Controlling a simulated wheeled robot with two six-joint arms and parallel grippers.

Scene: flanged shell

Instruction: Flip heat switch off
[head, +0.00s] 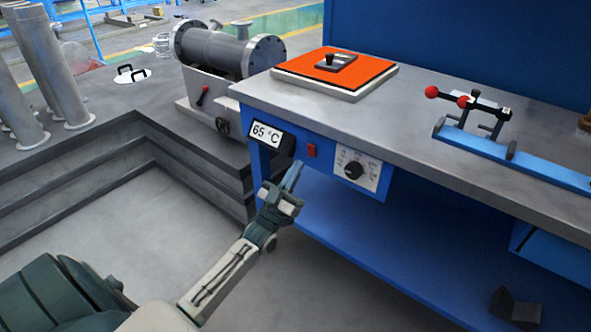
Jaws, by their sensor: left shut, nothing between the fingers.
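The heat switch appears to be the small red rocker (312,150) on the blue front panel of the workbench. It is too small to tell which way it is tipped. A display (266,134) reading 65 °C sits to its left, and a white plate with a black dial (354,170) to its right. My left gripper (293,176) is shut and empty, just below and left of the red switch, its fingers pointing up toward the panel. I cannot tell how far it is from the panel. My right gripper is not in view.
The grey bench top (400,105) carries an orange heating plate (334,68) and a blue rail with red-knobbed clamps (480,145). A flanged metal shell (215,48) stands on a stand behind left. Grey steps (165,160) lie left of the bench. The floor in front is clear.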

